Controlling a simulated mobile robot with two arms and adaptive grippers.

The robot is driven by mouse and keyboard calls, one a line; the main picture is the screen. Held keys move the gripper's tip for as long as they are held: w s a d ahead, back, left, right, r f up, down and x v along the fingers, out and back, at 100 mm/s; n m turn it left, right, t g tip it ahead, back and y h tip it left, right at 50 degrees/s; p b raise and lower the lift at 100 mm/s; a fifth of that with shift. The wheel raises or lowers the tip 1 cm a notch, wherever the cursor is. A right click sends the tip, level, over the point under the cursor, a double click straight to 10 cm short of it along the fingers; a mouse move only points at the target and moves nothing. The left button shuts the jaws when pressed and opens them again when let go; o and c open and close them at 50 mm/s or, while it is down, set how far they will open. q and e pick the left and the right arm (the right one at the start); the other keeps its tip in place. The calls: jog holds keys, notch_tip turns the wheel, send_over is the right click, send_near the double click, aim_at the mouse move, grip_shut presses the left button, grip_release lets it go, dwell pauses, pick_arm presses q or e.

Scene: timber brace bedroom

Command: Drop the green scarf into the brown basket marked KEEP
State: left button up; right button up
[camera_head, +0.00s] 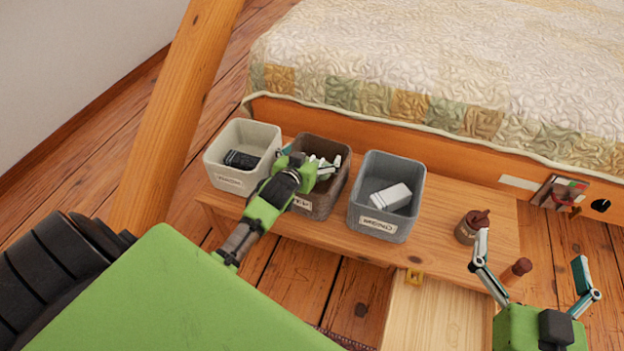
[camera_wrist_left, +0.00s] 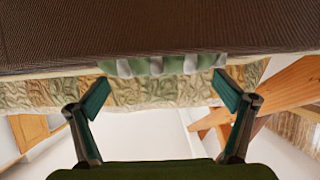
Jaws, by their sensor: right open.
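The brown basket (camera_head: 322,204) stands in the middle of three on the low wooden bench, its label partly covered by my left arm. My left gripper (camera_head: 308,162) is over this basket, with its fingers spread in the left wrist view (camera_wrist_left: 162,92). The green-and-white striped scarf (camera_wrist_left: 160,65) shows beyond the fingertips, against the brown basket wall (camera_wrist_left: 160,30) at its rim. In the head view, white and green folds (camera_head: 326,168) show at the basket's mouth, partly hidden by the gripper. My right gripper (camera_head: 532,260) is open and empty at the lower right.
A cream basket (camera_head: 228,178) with a dark item stands left, and a grey basket (camera_head: 372,218) with a white item stands right. A small brown pot (camera_head: 468,228) is on the bench (camera_head: 440,205). A slanted timber brace (camera_head: 180,110) rises left; the quilted bed (camera_head: 440,60) lies behind.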

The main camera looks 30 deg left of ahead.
pick_arm(q)
jog(key=shift+s, duration=0.1)
jog(key=shift+s+d, duration=0.1)
jog(key=shift+s, duration=0.15)
jog(key=v, duration=1)
jog(key=shift+s+r, duration=0.1)
jog(key=shift+s, duration=0.1)
jog(key=shift+s+d+r, duration=0.15)
jog(key=shift+s+r, duration=0.05)
jog(key=shift+s, duration=0.25)
